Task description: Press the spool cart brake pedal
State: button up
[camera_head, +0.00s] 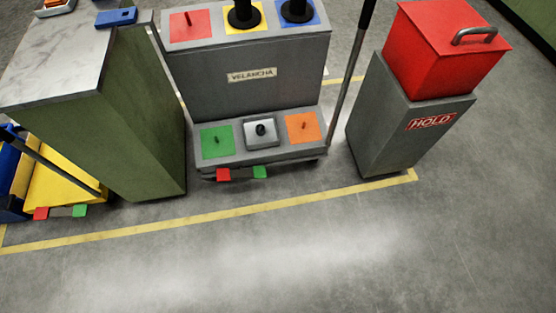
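The grey spool cart (285,75) stands at the upper middle and bears a label reading VELANCHA (252,75). At its bottom front edge a red pedal (223,174) sits on the left and a green pedal (260,172) on the right. Which of them is the brake I cannot tell. Its upper deck has red, yellow and blue squares, with black spools (244,15) on the yellow and blue. Its lower deck has a green square (217,141), a grey plate with a dark knob (261,130) and an orange square (303,127). My gripper is not in view.
A green cabinet with a pale top (65,65) stands left of the cart. A yellow cart (62,188) beyond it has red and green pedals too. A grey HOLD pedestal (395,125) carries a red box (440,50) at right. The floor in front (270,260) is clear.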

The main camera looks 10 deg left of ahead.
aim_at(225, 174)
jog(key=i+j+u, duration=0.75)
jog(key=i, duration=0.2)
jog(key=i+j+u, duration=0.2)
jog(key=i+u, duration=0.2)
jog(key=i, duration=0.1)
